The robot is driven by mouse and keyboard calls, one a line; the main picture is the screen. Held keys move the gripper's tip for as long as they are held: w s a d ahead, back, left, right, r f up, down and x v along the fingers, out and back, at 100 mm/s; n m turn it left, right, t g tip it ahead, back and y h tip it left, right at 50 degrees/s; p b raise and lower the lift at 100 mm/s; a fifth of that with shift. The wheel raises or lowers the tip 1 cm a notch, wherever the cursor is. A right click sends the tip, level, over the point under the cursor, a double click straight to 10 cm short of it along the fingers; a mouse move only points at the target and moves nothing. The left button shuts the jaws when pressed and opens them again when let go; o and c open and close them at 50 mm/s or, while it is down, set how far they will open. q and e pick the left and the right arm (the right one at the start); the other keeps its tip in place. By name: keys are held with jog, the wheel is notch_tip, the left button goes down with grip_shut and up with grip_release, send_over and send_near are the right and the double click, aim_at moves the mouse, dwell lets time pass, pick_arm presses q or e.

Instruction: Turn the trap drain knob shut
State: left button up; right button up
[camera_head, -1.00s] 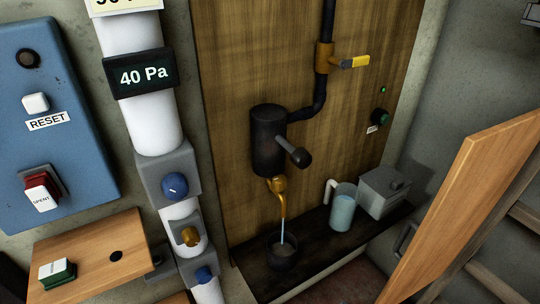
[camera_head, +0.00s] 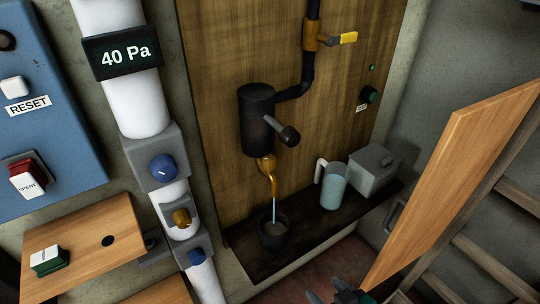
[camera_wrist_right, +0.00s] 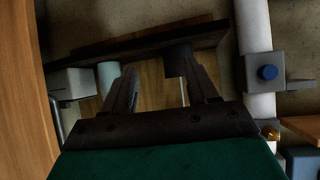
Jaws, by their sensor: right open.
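The trap is a black cylinder (camera_head: 255,118) on the wooden panel. Its drain knob (camera_head: 288,136) is a dark round-ended handle sticking out to the right. Under the trap, a brass spout (camera_head: 269,178) runs a thin stream of water into a dark cup (camera_head: 274,235). My right gripper (camera_head: 326,291) shows at the bottom edge of the head view, well below and apart from the knob. In the right wrist view its two fingers (camera_wrist_right: 163,80) are spread and hold nothing. The knob cannot be made out there. My left gripper is not in view.
A dark shelf (camera_head: 300,238) carries the cup, a jug (camera_head: 333,186) and a grey box (camera_head: 372,172). An open wooden door (camera_head: 455,185) stands at right, close to my right gripper. A white pipe with a blue knob (camera_head: 162,168) and a 40 Pa display (camera_head: 122,56) stands left.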

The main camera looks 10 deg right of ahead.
jog(key=shift+s, duration=0.1)
jog(key=m+t+y+b, duration=0.2)
jog(key=m+y, duration=0.8)
jog(key=m, duration=2)
send_near(275, 162)
jog(key=shift+t, duration=0.4)
jog(key=p+x, duration=0.1)
jog(key=x, duration=0.2)
jog(key=p+x, duration=0.1)
jog(key=x, duration=0.5)
jog(key=shift+a+f+p, duration=0.2)
jog(key=shift+f+p, duration=0.05)
jog(key=shift+p, duration=0.15)
